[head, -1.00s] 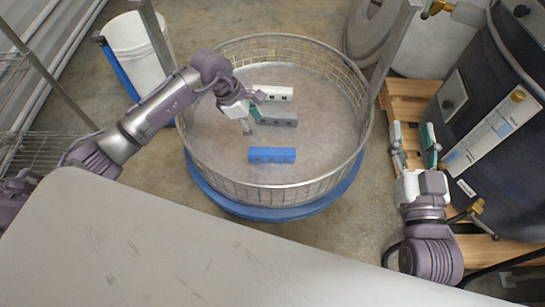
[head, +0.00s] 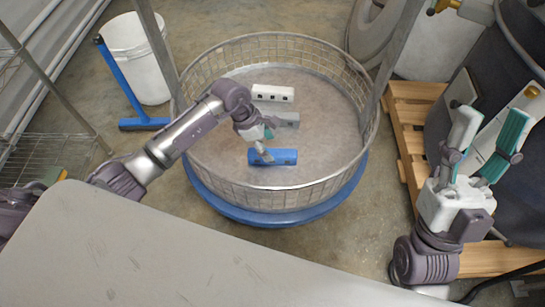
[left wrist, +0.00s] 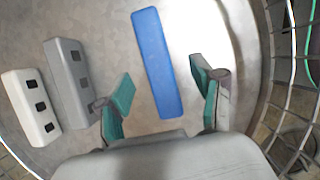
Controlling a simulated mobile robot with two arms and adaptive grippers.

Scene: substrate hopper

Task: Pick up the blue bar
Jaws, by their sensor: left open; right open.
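The blue bar (head: 282,157) lies on the floor of the round wire-walled basket (head: 278,188), nearest its front side. My left gripper (head: 264,150) is inside the basket, over the left end of the bar, which it partly hides in the head view. In the left wrist view, the left gripper (left wrist: 160,92) is open and the blue bar (left wrist: 158,62) shows between and beyond its fingers, slightly tilted. I cannot tell whether the fingers touch it. My right gripper (head: 487,150) is open and empty, outside the basket at the right.
A grey bar (head: 288,119) and a white bar (head: 273,93) lie behind the blue bar in the basket. A wooden pallet (head: 405,110) and dark tank (head: 460,80) stand right. A grey surface (head: 180,260) fills the front. A white bucket (head: 135,55) stands at the left.

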